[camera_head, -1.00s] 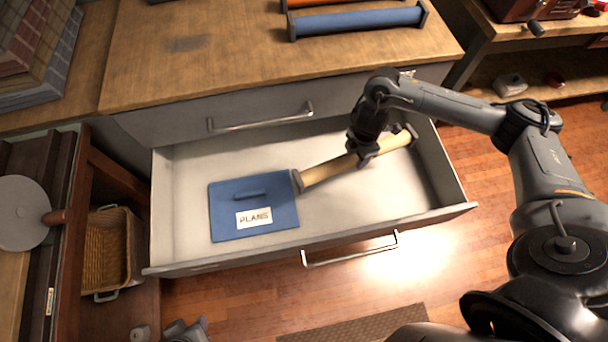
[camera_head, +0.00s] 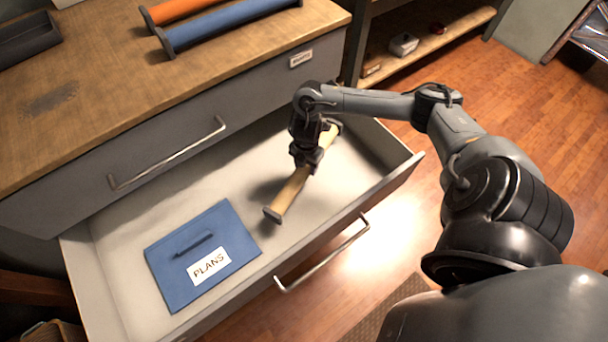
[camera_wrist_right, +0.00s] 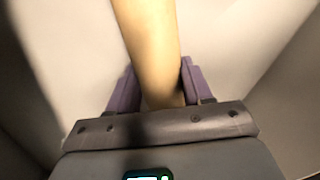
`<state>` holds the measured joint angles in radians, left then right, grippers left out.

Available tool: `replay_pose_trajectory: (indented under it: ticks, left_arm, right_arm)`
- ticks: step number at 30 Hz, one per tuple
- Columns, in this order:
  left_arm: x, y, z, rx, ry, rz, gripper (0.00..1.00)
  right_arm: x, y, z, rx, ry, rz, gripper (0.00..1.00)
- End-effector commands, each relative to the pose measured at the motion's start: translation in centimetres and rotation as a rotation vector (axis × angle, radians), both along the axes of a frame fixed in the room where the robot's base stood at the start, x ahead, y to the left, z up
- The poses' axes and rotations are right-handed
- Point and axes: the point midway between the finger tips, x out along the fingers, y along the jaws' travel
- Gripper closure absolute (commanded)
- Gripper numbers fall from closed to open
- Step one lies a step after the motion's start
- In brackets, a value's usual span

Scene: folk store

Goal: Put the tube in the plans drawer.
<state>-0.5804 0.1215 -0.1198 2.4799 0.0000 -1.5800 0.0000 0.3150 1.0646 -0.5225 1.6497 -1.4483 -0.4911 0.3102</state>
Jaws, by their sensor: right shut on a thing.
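The tan tube (camera_head: 290,193) with dark end caps is inside the open drawer (camera_head: 110,262), to the right of the blue panel labelled PLANS (camera_head: 205,255). My right gripper (camera_head: 305,165) is shut on the tube near its middle. A shadow lies beside the tube on the drawer floor; I cannot tell whether the tube touches the floor. In the right wrist view the tube (camera_wrist_right: 150,45) runs between the two purple-grey fingers (camera_wrist_right: 155,88). My left gripper is not in view.
A closed drawer with a handle (camera_head: 168,155) is above the open one. Blue (camera_head: 230,25) and orange (camera_head: 180,8) tubes lie on the wooden top. The drawer's front wall and handle (camera_head: 325,255) face the wooden floor. Drawer floor around the tube is clear.

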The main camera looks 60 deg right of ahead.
Motion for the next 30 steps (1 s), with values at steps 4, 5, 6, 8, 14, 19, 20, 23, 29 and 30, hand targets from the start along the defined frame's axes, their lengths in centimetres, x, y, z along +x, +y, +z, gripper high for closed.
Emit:
replay_pose_trajectory:
  ticks: [4, 5, 6, 8, 14, 19, 20, 23, 29, 30]
  left_arm:
    - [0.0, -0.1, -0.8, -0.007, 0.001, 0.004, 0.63]
    - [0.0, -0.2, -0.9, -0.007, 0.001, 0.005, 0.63]
    - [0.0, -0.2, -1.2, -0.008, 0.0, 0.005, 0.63]
    - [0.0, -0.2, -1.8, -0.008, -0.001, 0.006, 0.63]
    - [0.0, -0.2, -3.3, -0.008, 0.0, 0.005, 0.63]
    - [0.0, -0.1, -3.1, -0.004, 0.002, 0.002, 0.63]
    - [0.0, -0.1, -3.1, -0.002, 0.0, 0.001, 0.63]
    - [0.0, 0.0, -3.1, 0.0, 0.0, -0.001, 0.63]
    - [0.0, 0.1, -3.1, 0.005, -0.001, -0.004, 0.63]
    - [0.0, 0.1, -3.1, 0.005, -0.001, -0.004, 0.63]
  right_arm:
    - [0.1, 0.0, -1.0, 0.0, -0.001, -0.001, 0.9]
    - [0.0, 0.0, -1.2, 0.0, -0.001, -0.001, 0.9]
    - [0.0, 0.0, -1.7, 0.0, -0.001, -0.002, 0.9]
    - [0.0, 0.0, -2.5, 0.001, 0.0, -0.002, 0.9]
    - [0.1, 0.0, -4.4, 0.001, -0.002, -0.001, 0.9]
    - [0.1, 0.0, -4.2, 0.0, -0.002, -0.001, 0.9]
    - [0.1, 0.0, -4.2, 0.0, -0.002, -0.001, 0.9]
    - [0.1, 0.0, -4.2, 0.0, -0.002, -0.001, 0.9]
    - [0.0, 0.0, -4.4, 0.0, -0.001, -0.001, 0.32]
    - [0.0, 0.0, -4.4, 0.0, -0.001, -0.001, 0.26]
